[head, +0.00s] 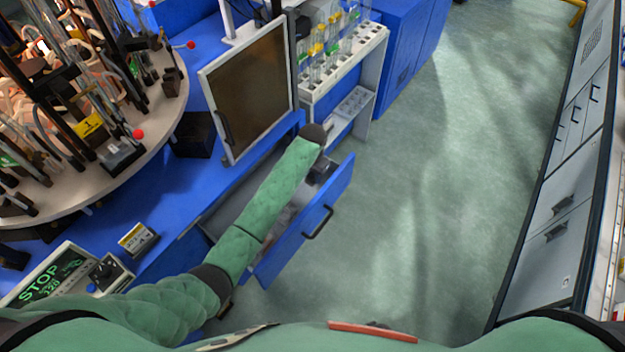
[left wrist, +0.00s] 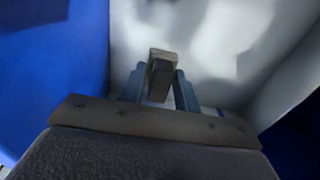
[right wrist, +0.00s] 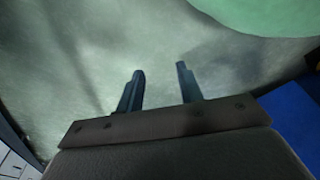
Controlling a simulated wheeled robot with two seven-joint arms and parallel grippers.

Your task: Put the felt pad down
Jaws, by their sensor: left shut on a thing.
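The felt pad (left wrist: 161,72) is a small grey-brown block in the left wrist view. My left gripper (left wrist: 158,82) is shut on it, with a finger on each side. The pad is over the pale inside of the open blue drawer, and I cannot tell whether it touches the drawer floor. In the head view my left arm reaches across the drawer (head: 310,222), and the left gripper (head: 321,171) shows as a dark shape inside its far end. My right gripper (right wrist: 160,70) is open and empty above the green floor in the right wrist view.
A framed dark panel (head: 250,90) stands on the blue bench behind the drawer. A white rack (head: 346,68) with glass tubes is beyond it. A round table (head: 150,135) crowded with glassware is at left. Open floor (head: 430,200) lies to the right, before grey cabinets (head: 560,195).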

